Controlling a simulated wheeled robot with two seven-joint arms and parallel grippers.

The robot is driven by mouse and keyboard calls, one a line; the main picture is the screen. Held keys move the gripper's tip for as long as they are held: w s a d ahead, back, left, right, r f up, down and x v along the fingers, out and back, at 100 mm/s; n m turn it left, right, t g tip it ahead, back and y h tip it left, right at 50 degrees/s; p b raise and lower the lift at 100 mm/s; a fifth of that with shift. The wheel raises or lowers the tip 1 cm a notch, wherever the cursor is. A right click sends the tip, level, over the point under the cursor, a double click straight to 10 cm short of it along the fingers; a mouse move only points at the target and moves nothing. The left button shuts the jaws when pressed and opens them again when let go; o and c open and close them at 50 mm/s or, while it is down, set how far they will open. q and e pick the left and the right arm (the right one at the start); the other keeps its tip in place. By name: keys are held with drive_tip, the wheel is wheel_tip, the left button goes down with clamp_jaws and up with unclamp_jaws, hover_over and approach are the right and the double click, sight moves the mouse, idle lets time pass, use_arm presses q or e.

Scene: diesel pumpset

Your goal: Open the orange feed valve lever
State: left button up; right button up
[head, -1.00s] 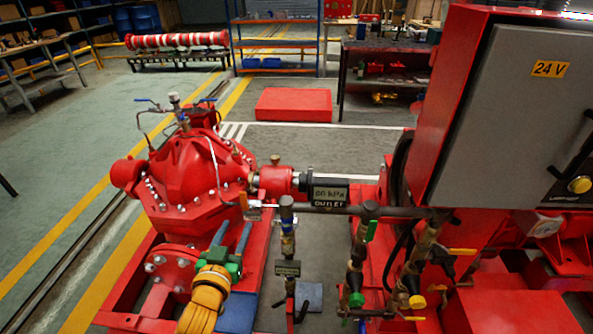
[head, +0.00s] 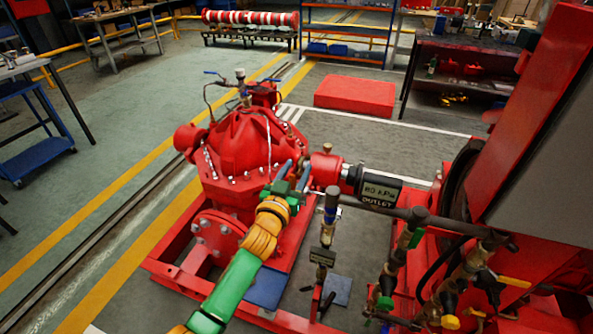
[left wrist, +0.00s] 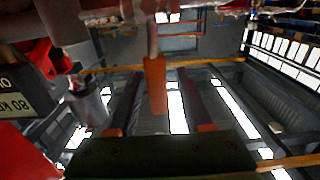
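The orange feed valve lever (left wrist: 155,84) shows in the left wrist view, hanging from a metal stem between my two fingers, with a gap on both sides. In the head view I cannot pick it out; my gripper seems to cover it. My left gripper (head: 296,170) is open at the pipe between the red pump (head: 238,150) and the black outlet sign (head: 379,190). Its fingers also show in the left wrist view (left wrist: 156,100), straddling the lever without visible contact. My right gripper is in neither view.
A vertical pipe with a small tag (head: 322,256) stands just right of my left arm. Brass valves with yellow handles (head: 450,322) are at lower right. A grey cabinet (head: 545,165) fills the right side. Open floor lies to the left.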

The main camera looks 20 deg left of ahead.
use_arm(q)
clamp_jaws()
idle(1.2)
